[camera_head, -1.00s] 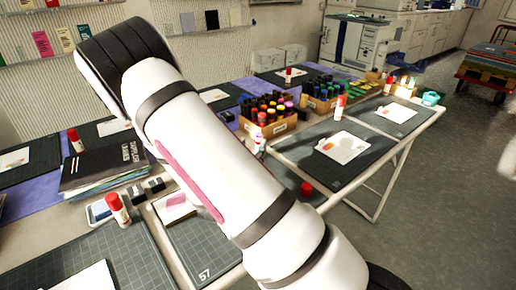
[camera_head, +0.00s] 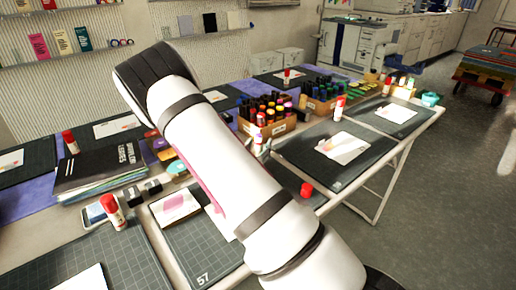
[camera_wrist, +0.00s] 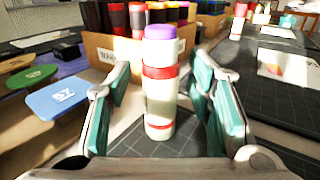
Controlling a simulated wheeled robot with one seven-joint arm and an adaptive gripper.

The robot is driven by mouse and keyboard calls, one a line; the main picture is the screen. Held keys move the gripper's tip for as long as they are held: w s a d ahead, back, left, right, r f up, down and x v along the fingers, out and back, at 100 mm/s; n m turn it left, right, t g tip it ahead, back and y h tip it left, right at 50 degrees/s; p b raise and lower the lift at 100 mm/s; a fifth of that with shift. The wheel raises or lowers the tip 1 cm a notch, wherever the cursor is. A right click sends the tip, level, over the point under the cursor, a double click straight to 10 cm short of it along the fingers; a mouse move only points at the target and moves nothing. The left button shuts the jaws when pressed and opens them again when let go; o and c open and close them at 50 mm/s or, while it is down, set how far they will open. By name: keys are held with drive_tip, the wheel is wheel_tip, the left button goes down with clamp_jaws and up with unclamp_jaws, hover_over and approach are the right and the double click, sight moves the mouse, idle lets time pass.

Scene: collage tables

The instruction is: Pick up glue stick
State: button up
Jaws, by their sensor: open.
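A glue stick (camera_wrist: 160,100) with a white body, red bands and a purple top stands upright on a dark cutting mat in the wrist view. My gripper (camera_wrist: 163,95) is open, with its teal-padded fingers to the left and right of the stick. Gaps show on both sides, so neither finger appears to touch it.
A cardboard box of markers (camera_wrist: 107,58) stands just behind the stick. Other red-capped glue sticks stand on the tables, one (camera_head: 114,212) at the left front. A mat with a white card (camera_head: 342,147) lies to the right.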

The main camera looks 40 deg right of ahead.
clamp_jaws()
idle(0.3)
